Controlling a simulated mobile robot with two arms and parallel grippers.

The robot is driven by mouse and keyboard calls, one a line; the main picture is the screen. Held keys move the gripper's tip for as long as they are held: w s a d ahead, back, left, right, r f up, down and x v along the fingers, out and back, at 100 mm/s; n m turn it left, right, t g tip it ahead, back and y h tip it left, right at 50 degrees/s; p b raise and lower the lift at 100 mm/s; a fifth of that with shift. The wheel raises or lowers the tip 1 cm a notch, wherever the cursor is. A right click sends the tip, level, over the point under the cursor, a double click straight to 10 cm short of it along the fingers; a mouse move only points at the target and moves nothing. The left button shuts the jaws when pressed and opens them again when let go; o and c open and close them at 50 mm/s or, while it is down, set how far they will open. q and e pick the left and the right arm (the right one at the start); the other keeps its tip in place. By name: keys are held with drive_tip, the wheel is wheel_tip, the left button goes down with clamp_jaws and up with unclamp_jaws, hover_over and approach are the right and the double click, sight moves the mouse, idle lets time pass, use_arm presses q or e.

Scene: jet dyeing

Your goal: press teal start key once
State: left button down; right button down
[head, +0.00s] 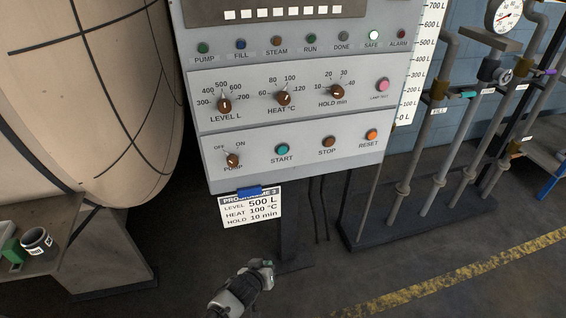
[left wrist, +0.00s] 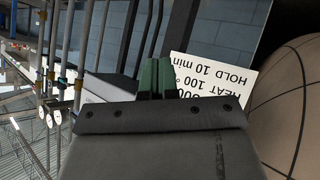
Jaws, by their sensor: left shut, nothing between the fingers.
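The teal START key (head: 282,150) sits on the lower panel of the grey control box (head: 290,180), between the PUMP knob (head: 232,160) and the brown STOP key (head: 328,142). An orange RESET key (head: 371,135) is at the right. My left gripper (head: 266,264) is below the box, well under the START key and apart from it. In the left wrist view its green fingers (left wrist: 157,78) are together with nothing between them; the START key cannot be made out there. My right gripper is not in view.
A programme card (head: 252,207) hangs under the box on a blue clip; it also shows in the left wrist view (left wrist: 205,82). A large beige vessel (head: 95,90) stands left. Pipes with valves (head: 420,140) stand right. The SAFE lamp (head: 374,35) looks lit white.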

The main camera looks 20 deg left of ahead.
sight(282, 150)
use_arm(q)
drive_tip(key=w+d+r+n+t+h+b, duration=0.1)
drive_tip(key=w+r, duration=0.5)
drive_tip(key=r, duration=0.7)
drive_tip(key=w+d+r+n+t+h+b, duration=0.1)
drive_tip(key=w+r+t+b, duration=0.4)
drive_tip(key=r, duration=0.8)
drive_tip(key=shift+w+d+n+t+h, duration=0.4)
drive_tip(key=shift+w+d+n+t, duration=0.25)
drive_tip(key=shift+d+n, duration=0.4)
drive_tip(key=shift+d, duration=0.1)
drive_tip(key=shift+w+a+f+b, duration=0.1)
drive_tip(key=shift+w+a+b, duration=0.35)
drive_tip(key=shift+w+a, duration=0.55)
drive_tip(key=shift+w+a+r+b, duration=0.1)
drive_tip(key=shift+w+a+b, duration=0.45)
drive_tip(key=shift+w, duration=0.9)
drive_tip(key=shift+w+a+f+b, duration=0.1)
drive_tip(key=shift+w+a+b, duration=0.2)
drive_tip(key=shift+w+a, duration=0.75)
drive_tip(key=shift+w+d, duration=0.1)
drive_tip(key=shift+d, duration=0.1)
